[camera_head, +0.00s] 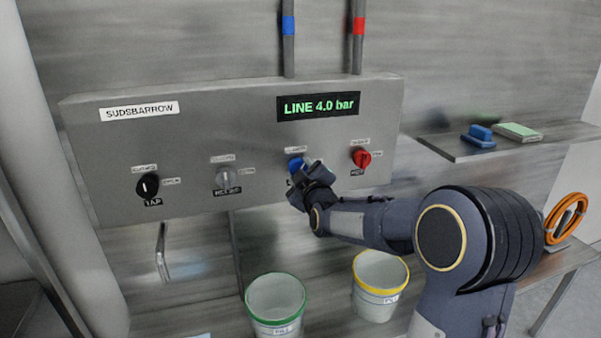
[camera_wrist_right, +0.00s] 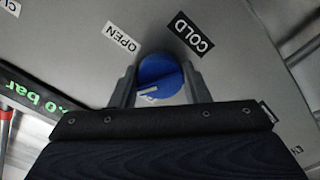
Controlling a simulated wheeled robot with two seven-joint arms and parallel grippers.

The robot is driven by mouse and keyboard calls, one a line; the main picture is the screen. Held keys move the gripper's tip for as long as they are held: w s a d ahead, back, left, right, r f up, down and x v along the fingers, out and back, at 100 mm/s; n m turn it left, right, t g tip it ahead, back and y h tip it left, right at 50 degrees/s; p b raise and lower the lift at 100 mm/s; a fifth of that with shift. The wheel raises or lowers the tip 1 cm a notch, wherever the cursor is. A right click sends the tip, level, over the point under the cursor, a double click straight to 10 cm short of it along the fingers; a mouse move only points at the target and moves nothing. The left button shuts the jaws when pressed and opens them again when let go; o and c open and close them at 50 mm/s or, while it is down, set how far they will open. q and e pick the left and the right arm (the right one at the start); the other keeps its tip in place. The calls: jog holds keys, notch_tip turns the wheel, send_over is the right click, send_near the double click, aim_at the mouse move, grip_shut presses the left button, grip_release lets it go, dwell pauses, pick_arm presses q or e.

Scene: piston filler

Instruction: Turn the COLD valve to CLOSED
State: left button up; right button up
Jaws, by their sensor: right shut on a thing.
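The blue COLD valve knob (camera_head: 295,163) is on the grey panel, left of the red HOT knob (camera_head: 361,158). My right gripper (camera_head: 304,175) is at the blue knob and covers its lower part in the head view. In the right wrist view the two fingers of the right gripper (camera_wrist_right: 160,88) are on either side of the blue knob (camera_wrist_right: 160,75), shut on it. A white mark shows on the knob, partly hidden by the gripper. An OPEN label (camera_wrist_right: 121,37) and a COLD label (camera_wrist_right: 189,34) are on the panel beside it. My left gripper is out of view.
The panel also has a black TAP knob (camera_head: 148,187), a grey knob (camera_head: 223,177) and a display (camera_head: 318,106) reading LINE 4.0 bar. Green-rimmed (camera_head: 275,279) and yellow-rimmed (camera_head: 380,270) buckets stand below. A shelf (camera_head: 470,149) at right holds a blue item and a green one.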

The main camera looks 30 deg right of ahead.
jog(key=n, duration=0.5)
jog(key=shift+n+p, duration=0.3)
jog(key=shift+n, duration=0.1)
dwell(0.4)
jog(key=o, duration=1)
jog(key=v, duration=0.7)
jog(key=shift+s+a, duration=0.1)
jog(key=shift+s, duration=0.3)
